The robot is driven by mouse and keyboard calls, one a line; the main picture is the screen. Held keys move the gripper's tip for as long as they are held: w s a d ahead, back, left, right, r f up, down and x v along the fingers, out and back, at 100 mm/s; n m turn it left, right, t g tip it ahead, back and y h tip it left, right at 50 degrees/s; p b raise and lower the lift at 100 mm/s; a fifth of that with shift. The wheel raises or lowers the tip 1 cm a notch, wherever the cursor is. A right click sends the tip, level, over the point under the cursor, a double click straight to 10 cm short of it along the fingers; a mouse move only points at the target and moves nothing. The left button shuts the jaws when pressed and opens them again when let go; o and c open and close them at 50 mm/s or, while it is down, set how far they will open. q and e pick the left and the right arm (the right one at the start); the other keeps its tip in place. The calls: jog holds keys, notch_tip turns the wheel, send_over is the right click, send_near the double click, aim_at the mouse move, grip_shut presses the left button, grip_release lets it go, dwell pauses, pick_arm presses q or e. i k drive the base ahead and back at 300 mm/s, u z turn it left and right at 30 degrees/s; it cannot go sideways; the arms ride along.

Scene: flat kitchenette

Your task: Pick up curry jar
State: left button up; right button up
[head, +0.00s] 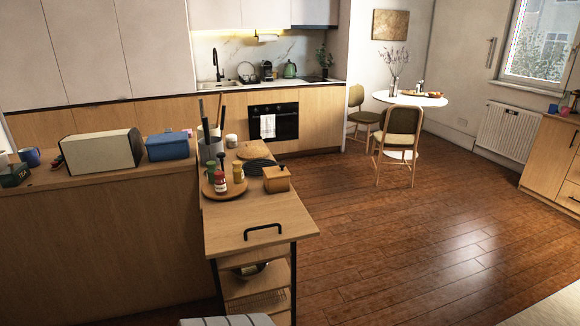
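Several small jars stand on a round wooden board (209,191) on top of the wooden cart (262,220). One is a red jar with a white label (220,183). A yellow-orange jar (238,173) stands to its right, and a greenish jar (210,170) stands behind it. Labels are too small to read, so I cannot tell which one is the curry jar. Neither of my grippers is in view.
A wooden box (277,180), a dark round item (258,167) and a grey utensil holder (210,151) surround the board. A bread box (100,152) and blue box (167,148) stand on the left counter. The floor (400,240) to the right is clear.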

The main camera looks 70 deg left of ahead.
aim_at(237, 172)
jog(key=u, duration=0.2)
jog(key=i, duration=1.25)
jog(key=u, duration=1.15)
jog(key=i, duration=0.75)
jog(key=u, duration=0.9)
